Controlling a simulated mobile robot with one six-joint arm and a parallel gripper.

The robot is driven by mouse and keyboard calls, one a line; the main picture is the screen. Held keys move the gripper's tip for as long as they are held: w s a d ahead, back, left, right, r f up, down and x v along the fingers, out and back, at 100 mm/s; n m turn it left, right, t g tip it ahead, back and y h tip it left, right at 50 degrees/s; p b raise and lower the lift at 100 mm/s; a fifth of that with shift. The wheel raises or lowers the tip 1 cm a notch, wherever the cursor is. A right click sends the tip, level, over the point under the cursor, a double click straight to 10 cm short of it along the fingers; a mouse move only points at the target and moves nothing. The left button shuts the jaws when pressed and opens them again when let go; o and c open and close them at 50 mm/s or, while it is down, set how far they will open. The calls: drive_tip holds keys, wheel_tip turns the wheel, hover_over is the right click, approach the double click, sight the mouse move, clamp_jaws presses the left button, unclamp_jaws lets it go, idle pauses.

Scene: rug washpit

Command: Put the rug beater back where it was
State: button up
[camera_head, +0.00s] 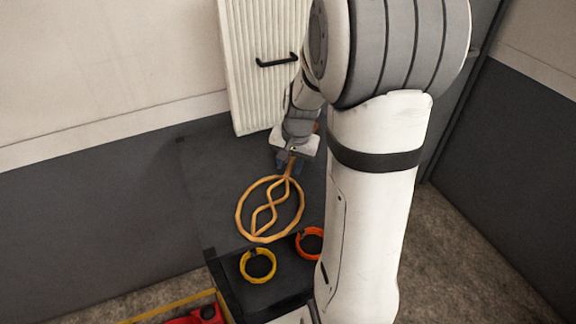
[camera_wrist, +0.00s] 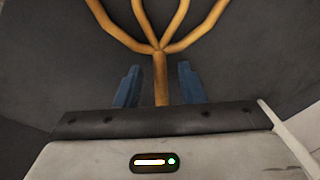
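The rug beater (camera_head: 271,208) is orange-tan, with an oval looped head and a twisted inner pattern. In the head view its head points toward the camera over a dark bench top (camera_head: 215,178). I cannot tell whether it rests flat on that top. My gripper (camera_head: 289,162) is at the handle end. In the wrist view the beater's handle (camera_wrist: 160,77) runs between the two blue fingers of my gripper (camera_wrist: 159,80). A gap shows on each side of the handle, so the fingers are open around it. The handle's far end is hidden by the gripper body.
A yellow ring (camera_head: 258,266) and an orange ring (camera_head: 310,243) lie at the bench's near end, close to the beater's head. A white ribbed panel (camera_head: 250,75) with a black handle (camera_head: 277,61) stands behind. A red object (camera_head: 196,317) is at the lower left.

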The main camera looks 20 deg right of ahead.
wheel_tip(320, 180, up, 10)
drive_tip(key=s, duration=0.2)
drive_tip(key=s+a+n+t, duration=0.1)
drive_tip(key=s+a+n, duration=0.6)
drive_tip(key=s, duration=0.8)
drive_tip(key=a, duration=0.2)
drive_tip(key=shift+a+r+n+h, duration=0.15)
drive_tip(key=shift+a+n+h, duration=0.15)
drive_tip(key=shift+a+n, duration=0.1)
